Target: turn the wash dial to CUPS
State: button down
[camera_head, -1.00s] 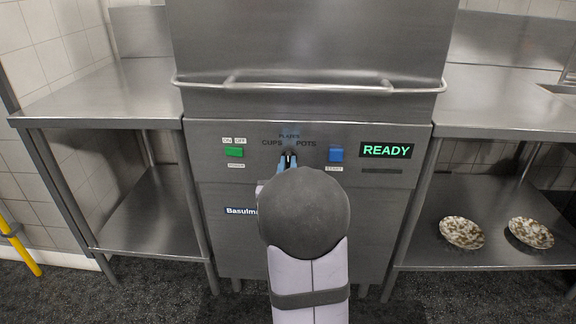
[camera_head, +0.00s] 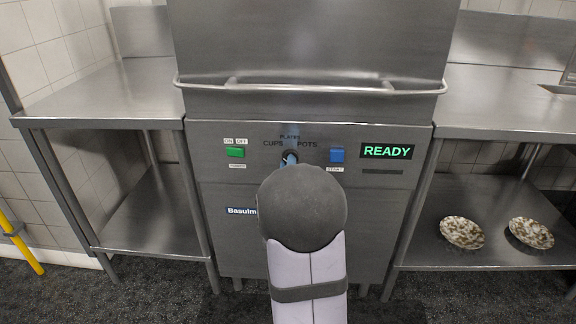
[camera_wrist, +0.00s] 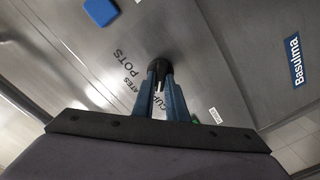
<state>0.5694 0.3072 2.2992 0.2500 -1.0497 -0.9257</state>
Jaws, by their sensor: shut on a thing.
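The wash dial (camera_head: 290,154) is a dark round knob on the front panel of a steel dishwasher. CUPS is printed at its upper left, PLATES above it and POTS at its upper right. My gripper (camera_head: 289,160) is at the knob, its blue fingers partly hidden behind my own grey wrist. In the wrist view, the fingers (camera_wrist: 160,76) are shut on the black dial (camera_wrist: 159,66). The wrist view is rolled, with POTS to the left of the fingers and CUPS partly covered by them. Which label the dial points to cannot be made out.
A green power switch (camera_head: 236,152) is left of the dial, and a blue start button (camera_head: 337,155) is close on its right. A display (camera_head: 387,151) reads READY. A door handle bar (camera_head: 310,87) juts out above. Two patterned plates (camera_head: 462,232) (camera_head: 531,232) lie on the lower right shelf.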

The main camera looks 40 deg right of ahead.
jog(key=shift+n, duration=0.5)
jog(key=c, duration=1.8)
grip_release()
jog(key=shift+o, duration=0.2)
jog(key=shift+a, duration=0.1)
jog(key=v, duration=0.7)
jog(key=shift+b, duration=0.3)
jog(key=shift+s+a, duration=0.1)
jog(key=shift+s, duration=0.05)
